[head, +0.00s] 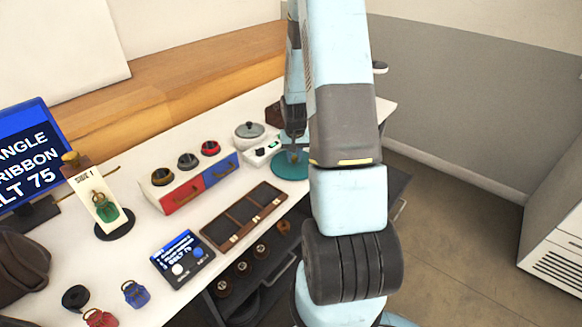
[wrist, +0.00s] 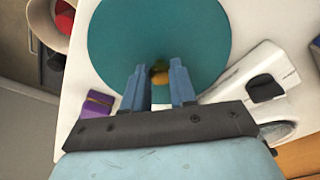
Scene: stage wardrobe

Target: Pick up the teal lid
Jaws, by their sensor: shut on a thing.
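The teal lid (head: 291,167) is a flat round disc near the far right part of the white table, partly behind my arm in the head view. It fills the upper middle of the wrist view (wrist: 125,40). Its small brass-coloured knob (wrist: 160,73) sits between my two blue-grey fingers. My gripper (wrist: 160,84) is shut on this knob; it points down at the lid in the head view (head: 293,148). I cannot tell whether the lid touches the table or hangs just above it.
A red-and-blue drawer box (head: 195,180) and a wooden tray (head: 243,216) are nearer. A purple block (wrist: 97,104) lies by the lid in the wrist view.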

